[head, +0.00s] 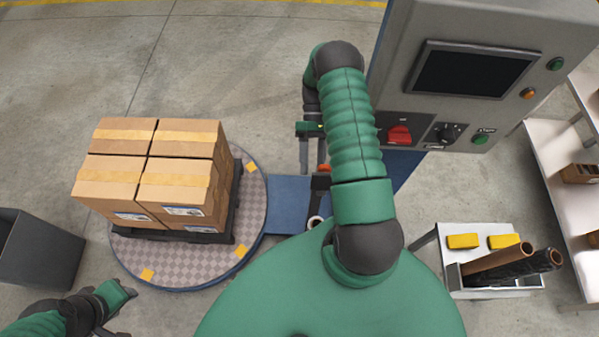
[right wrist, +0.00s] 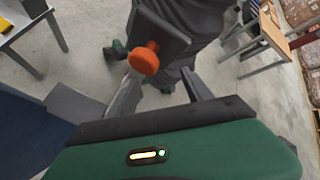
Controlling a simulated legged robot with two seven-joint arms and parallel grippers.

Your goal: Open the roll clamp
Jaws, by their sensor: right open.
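An orange-red knob (right wrist: 143,60) on a dark flat lever or plate (right wrist: 160,32) shows in the right wrist view; it seems to be the roll clamp. In the head view, the knob (head: 323,168) and dark lever (head: 319,190) are partly hidden by my right arm. My right gripper (head: 313,165) is open and empty. In the right wrist view its fingers (right wrist: 160,88) stand apart, with the knob just beyond the tips, nearer the left finger. My left gripper (head: 112,328) is at the lower left of the head view, partly cut off.
Boxes (head: 150,170) on a dark pallet stand on the round turntable (head: 256,200). A control cabinet (head: 400,95) with screen and red switch rises at upper right. A small table (head: 470,238) with rolls and yellow blocks stands right; a grey bin (head: 38,250) stands left.

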